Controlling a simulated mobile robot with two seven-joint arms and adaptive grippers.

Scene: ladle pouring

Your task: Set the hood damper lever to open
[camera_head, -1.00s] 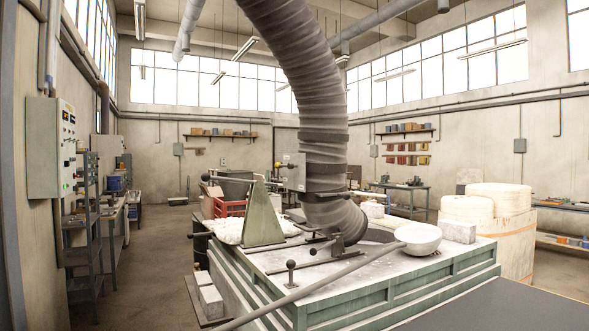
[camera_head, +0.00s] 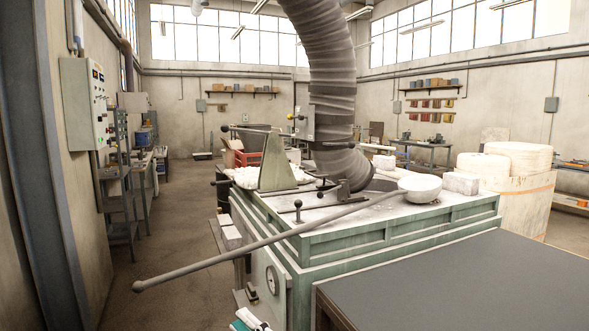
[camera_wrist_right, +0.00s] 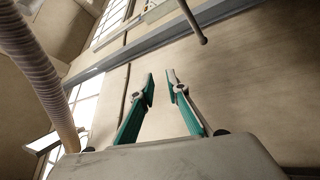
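The hood damper lever appears to be the small lever with a yellow knob (camera_head: 291,116) on the grey box (camera_head: 303,124) beside the ribbed duct (camera_head: 330,60). The lever is small and far off, so its setting cannot be made out. My right gripper (camera_head: 247,319) shows at the bottom edge, low in front of the furnace and well away from the lever. In the right wrist view its two green-sided fingers (camera_wrist_right: 160,80) stand apart with nothing between them. The duct also shows at left there (camera_wrist_right: 38,75). My left gripper is not in view.
A ladle with a white bowl (camera_head: 420,187) rests on the green furnace (camera_head: 390,235); its long handle (camera_head: 215,255) sticks out to the front left. A dark table (camera_head: 470,285) fills the front right. A control panel (camera_head: 85,103) hangs at left. Floor at left is clear.

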